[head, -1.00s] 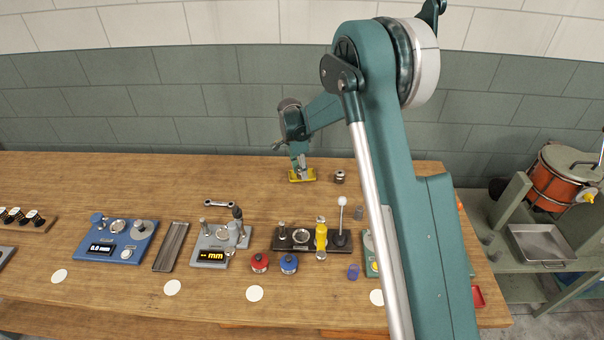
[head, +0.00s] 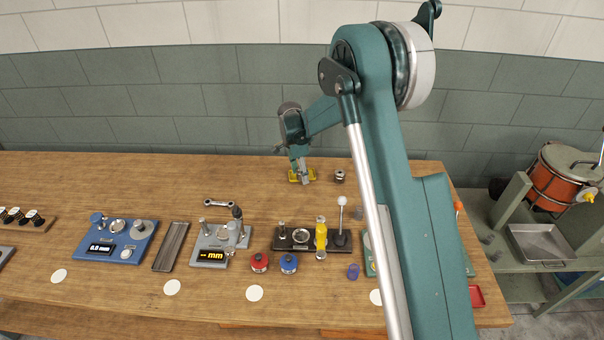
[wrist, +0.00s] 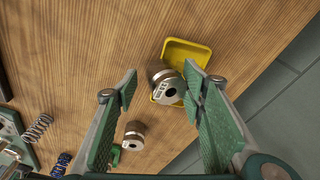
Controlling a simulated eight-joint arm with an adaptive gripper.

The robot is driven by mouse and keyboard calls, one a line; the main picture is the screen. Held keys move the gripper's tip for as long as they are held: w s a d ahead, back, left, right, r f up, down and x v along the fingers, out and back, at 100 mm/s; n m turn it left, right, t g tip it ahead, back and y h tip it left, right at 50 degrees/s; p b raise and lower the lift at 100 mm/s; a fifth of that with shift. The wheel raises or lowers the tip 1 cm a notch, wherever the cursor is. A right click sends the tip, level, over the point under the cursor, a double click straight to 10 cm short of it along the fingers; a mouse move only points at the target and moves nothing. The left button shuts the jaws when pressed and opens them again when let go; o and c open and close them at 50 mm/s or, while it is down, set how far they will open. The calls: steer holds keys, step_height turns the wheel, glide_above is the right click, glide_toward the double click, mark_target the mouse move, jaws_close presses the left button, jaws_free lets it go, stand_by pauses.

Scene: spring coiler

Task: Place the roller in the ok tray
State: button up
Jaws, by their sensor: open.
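My gripper (wrist: 165,90) is open above a yellow tray (wrist: 188,50), with one finger on each side of a metal roller (wrist: 162,80). The roller overlaps the tray's near left part in the wrist view; I cannot tell whether it rests fully inside or on the rim. A gap shows between the left finger and the roller; the right finger partly covers its side. In the head view, my gripper (head: 303,172) hangs over the yellow tray (head: 293,177) near the table's back edge, and hides the roller there. No label shows on the tray.
A second metal roller (head: 340,176) stands on the table right of the tray; it also shows in the wrist view (wrist: 132,135). Gauges, a grey fixture (head: 222,240) and a dark fixture (head: 302,239) stand nearer the front. A red tray (head: 478,297) lies at the right.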

mark_target(298, 174)
steer(key=shift+r, duration=0.1)
step_height(298, 174, up, 12)
steer(key=a, duration=0.1)
steer(key=shift+s+a, duration=0.35)
stand_by(0.5)
stand_by(0.4)
